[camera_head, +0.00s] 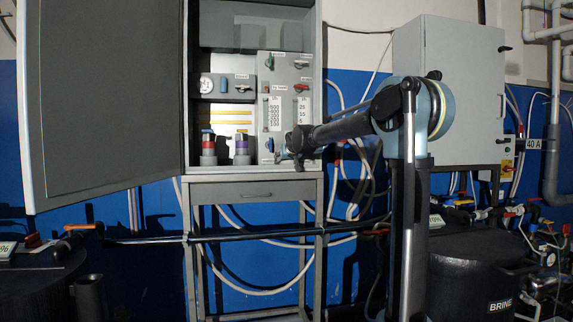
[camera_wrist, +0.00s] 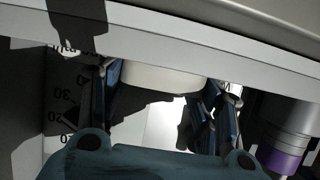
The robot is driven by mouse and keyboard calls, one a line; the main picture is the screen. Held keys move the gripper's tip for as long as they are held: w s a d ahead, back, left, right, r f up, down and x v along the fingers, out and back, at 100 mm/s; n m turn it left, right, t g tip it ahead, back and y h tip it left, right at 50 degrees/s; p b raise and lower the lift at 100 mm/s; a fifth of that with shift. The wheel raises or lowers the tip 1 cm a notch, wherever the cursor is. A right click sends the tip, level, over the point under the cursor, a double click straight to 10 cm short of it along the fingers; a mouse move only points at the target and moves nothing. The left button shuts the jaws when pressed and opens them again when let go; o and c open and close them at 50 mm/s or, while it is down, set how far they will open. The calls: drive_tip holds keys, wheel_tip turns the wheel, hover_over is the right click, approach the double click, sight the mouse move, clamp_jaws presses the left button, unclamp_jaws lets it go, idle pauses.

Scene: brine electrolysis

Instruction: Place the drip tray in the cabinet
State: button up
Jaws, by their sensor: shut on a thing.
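The cabinet (camera_head: 311,30) stands open in the head view, its large door swung out to the left. My gripper (camera_head: 283,155) is at the lower right of its opening, in front of the panel with number scales. In the wrist view, my gripper (camera_wrist: 158,98) has a finger on each side of a pale cream thing, which I take for the drip tray (camera_wrist: 155,79). It is shut on this thing. Only part of the tray shows there, and I cannot make it out in the head view. I cannot tell whether it touches the cabinet floor.
Two dark cylinders with coloured bands, one with a purple band (camera_head: 241,159), stand inside the cabinet left of my gripper. The purple-banded one is close in the wrist view (camera_wrist: 283,160). A drawer (camera_head: 225,190) is below. A closed grey box (camera_head: 455,90) hangs at right.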

drive_tip(key=shift+f, duration=0.1)
drive_tip(key=o, duration=1.1)
drive_tip(key=shift+o, duration=0.2)
drive_tip(key=v, duration=1.2)
